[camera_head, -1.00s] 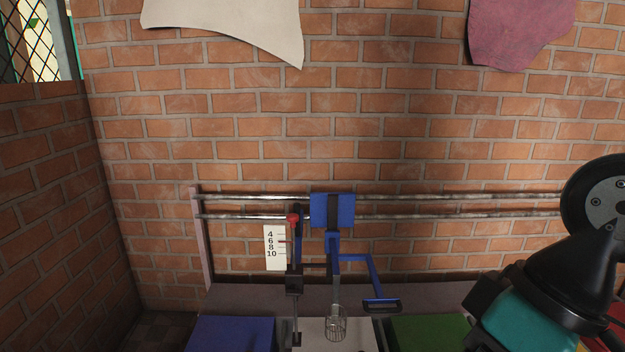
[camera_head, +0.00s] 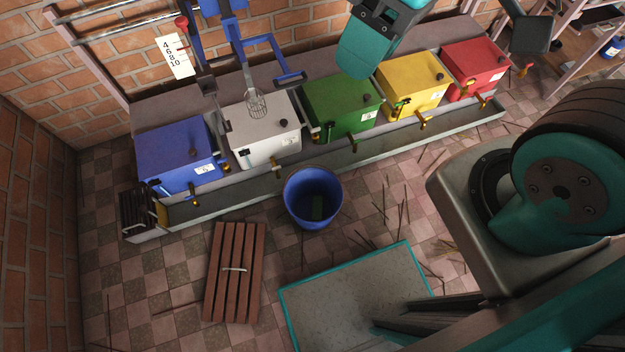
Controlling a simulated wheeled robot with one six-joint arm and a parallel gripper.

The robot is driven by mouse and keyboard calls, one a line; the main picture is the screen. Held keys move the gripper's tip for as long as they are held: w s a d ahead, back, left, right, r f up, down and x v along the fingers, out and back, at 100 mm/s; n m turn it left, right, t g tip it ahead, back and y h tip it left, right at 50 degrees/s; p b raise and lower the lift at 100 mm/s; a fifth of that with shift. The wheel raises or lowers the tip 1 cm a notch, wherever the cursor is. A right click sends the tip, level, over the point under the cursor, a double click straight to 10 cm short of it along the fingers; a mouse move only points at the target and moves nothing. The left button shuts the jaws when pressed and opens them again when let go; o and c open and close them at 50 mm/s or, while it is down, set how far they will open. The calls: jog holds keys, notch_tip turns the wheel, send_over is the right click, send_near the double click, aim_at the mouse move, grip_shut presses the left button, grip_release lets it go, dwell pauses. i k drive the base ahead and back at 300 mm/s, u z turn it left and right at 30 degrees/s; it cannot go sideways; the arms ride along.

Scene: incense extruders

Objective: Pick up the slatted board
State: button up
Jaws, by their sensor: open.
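The slatted board (camera_head: 229,285) lies on the checkered floor at the lower left of the head view. It has several reddish-brown parallel slats with gaps between them, and a thin pale handle (camera_head: 236,269) across its middle. Nothing covers it and nothing touches it from above. My gripper cannot be made out in the view. A teal section of my arm shows at the top centre, well away from the board.
A blue bucket (camera_head: 292,205) stands right of the board. Behind is a long trough (camera_head: 270,186) with blue (camera_head: 165,142), white (camera_head: 246,122), green (camera_head: 325,92), yellow (camera_head: 424,66) and red (camera_head: 462,56) boxes. Thin sticks litter the floor. A brick wall bounds the left.

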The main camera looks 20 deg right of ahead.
aim_at(219, 307)
jog(key=u, duration=0.05)
jog(key=k, duration=1.35)
jog(key=z, duration=0.05)
